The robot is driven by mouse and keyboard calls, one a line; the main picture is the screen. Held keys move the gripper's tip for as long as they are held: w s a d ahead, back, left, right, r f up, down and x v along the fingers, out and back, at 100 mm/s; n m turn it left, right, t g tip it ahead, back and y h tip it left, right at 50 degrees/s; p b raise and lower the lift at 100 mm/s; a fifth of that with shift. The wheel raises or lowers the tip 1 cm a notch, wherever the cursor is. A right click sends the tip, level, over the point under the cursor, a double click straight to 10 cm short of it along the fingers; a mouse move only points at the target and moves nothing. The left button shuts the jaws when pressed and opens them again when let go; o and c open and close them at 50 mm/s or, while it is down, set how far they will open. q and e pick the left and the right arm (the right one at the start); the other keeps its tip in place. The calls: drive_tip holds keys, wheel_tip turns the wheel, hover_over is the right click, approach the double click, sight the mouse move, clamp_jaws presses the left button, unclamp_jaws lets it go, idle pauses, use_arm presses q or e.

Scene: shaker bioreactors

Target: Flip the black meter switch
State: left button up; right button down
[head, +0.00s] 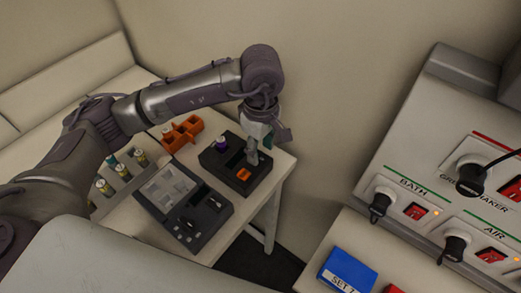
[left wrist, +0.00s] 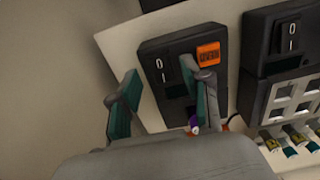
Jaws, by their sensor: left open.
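The black meter (head: 211,158) stands on the small white table, with an orange display (head: 243,174) and a purple-topped item (head: 222,143) on it. In the left wrist view the meter (left wrist: 150,48) shows its black rocker switch (left wrist: 161,72) marked with I and O, beside the orange display (left wrist: 208,54). My left gripper (head: 257,160) points down over the meter near the display. In the left wrist view its two fingers are apart (left wrist: 164,100), one on each side of the switch, and hold nothing. I cannot tell whether a fingertip touches the meter. My right gripper is not in view.
A second dark device (head: 185,210) with its own rocker switch (left wrist: 288,35) stands beside the meter. An orange rack (head: 182,133) and several small vials (head: 122,171) are close by. At the right are a control panel (head: 400,165) with red switches and a blue box (head: 347,270).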

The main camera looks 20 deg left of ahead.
sight(261, 158)
use_arm(q)
wheel_tip(261, 158, up, 10)
drive_tip(key=shift+r, duration=0.25)
idle(0.5)
